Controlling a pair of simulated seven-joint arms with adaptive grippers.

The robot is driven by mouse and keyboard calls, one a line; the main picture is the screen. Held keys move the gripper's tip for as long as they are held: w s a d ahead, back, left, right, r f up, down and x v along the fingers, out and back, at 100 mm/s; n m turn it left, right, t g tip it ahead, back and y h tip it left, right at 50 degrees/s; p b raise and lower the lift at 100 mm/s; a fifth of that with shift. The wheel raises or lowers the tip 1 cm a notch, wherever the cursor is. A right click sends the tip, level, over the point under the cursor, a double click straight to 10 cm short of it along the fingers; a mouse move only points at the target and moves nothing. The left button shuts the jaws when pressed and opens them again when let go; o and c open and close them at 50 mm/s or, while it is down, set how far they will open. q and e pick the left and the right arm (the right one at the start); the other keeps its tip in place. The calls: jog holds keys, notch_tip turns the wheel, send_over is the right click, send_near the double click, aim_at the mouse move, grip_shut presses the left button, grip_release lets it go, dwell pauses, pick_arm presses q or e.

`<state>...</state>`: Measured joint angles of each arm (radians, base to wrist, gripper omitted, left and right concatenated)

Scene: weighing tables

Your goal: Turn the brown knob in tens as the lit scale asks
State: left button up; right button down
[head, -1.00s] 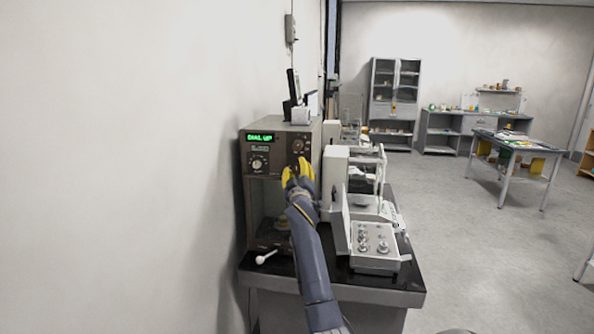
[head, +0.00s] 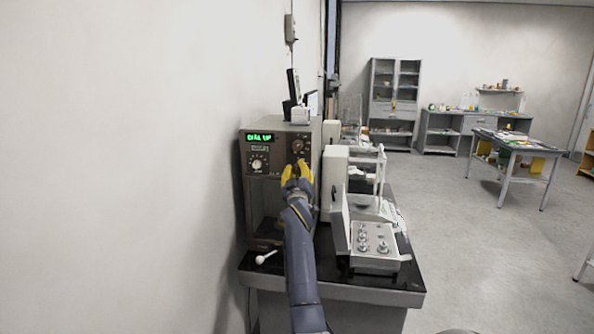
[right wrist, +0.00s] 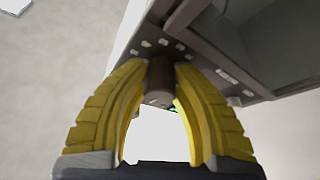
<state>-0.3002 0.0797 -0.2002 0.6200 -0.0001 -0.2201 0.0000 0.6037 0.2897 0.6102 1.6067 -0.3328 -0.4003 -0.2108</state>
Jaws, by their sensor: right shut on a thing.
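The lit scale (head: 257,170) is a brown cabinet against the wall, with a green display (head: 260,137) reading "DIAL UP". A light dial (head: 258,162) with a dark centre is on its left front. My right gripper (head: 298,168), with yellow fingers, is at the right side of its front panel. In the right wrist view the brown knob (right wrist: 160,82) is between the two fingertips, and the gripper is shut on it. The fingers partly hide that part of the panel in the head view. My left gripper is not in view.
A round dial (head: 299,146) sits just above my right gripper. A pale balance (head: 375,245) with several knobs stands close on the right of my arm, on the dark bench (head: 385,283).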

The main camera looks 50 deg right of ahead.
jog(key=shift+r+m+g+h, duration=0.1)
jog(key=shift+m+g+h, duration=0.4)
jog(key=shift+m, duration=0.8)
jog(key=shift+m+g+h, duration=0.4)
jog(key=shift+m+h, duration=0.1)
jog(key=shift+m, duration=1.1)
jog(key=c, duration=1.3)
grip_release()
jog(key=shift+c, duration=0.2)
jog(key=shift+s+a+f, duration=0.2)
jog(key=shift+a+f, duration=0.1)
jog(key=shift+a, duration=0.05)
jog(key=v, duration=1.1)
jog(key=shift+r, duration=0.1)
